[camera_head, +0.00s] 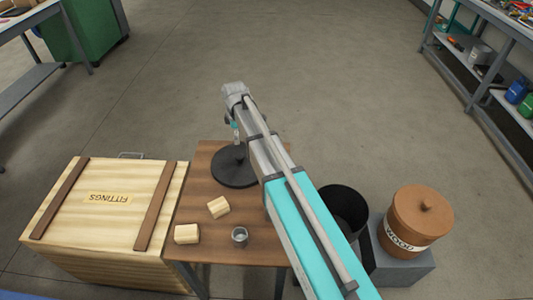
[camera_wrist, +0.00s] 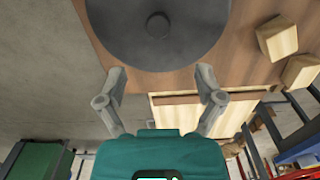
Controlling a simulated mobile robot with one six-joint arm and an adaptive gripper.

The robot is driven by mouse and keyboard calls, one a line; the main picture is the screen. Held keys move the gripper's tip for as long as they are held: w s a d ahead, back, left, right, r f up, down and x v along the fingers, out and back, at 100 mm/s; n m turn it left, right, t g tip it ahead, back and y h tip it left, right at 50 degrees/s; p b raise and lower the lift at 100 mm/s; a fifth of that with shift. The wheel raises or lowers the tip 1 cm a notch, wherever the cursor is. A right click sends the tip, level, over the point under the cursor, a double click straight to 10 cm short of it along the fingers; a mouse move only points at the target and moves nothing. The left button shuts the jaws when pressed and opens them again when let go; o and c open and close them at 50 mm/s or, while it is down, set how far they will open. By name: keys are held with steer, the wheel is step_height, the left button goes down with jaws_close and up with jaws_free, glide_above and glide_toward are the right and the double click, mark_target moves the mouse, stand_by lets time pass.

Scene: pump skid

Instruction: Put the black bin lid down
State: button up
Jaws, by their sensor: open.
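The black bin lid (camera_head: 234,170), a round dark disc, lies flat on the brown wooden table near its far edge. In the wrist view the lid (camera_wrist: 157,50) fills the top middle, with its small knob (camera_wrist: 158,25) showing at its centre. My gripper (camera_wrist: 161,80) is open and empty, its fingers spread apart below the knob in that view and not touching it. In the head view my arm reaches over the table and the gripper (camera_head: 236,128) is small and partly hidden at the lid's far side. The black bin (camera_head: 350,200) stands open right of the table, partly behind my arm.
Two wooden blocks (camera_head: 218,207) (camera_head: 187,234) and a small metal cup (camera_head: 239,236) stand on the table. A lidded WOOD bin (camera_head: 418,215) stands on a grey block (camera_head: 405,268) at right. The floor beyond is clear.

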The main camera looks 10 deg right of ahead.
steer(key=s+d+m, duration=0.7)
steer(key=s+d, duration=0.1)
steer(key=s, duration=0.3)
steer(key=s+d+m, duration=0.7)
steer(key=s+m, duration=0.1)
steer(key=s, duration=0.3)
steer(key=shift+d, duration=0.35)
steer(key=shift+r, duration=0.1)
step_height(320, 180, up, 14)
steer(key=p, duration=1.4)
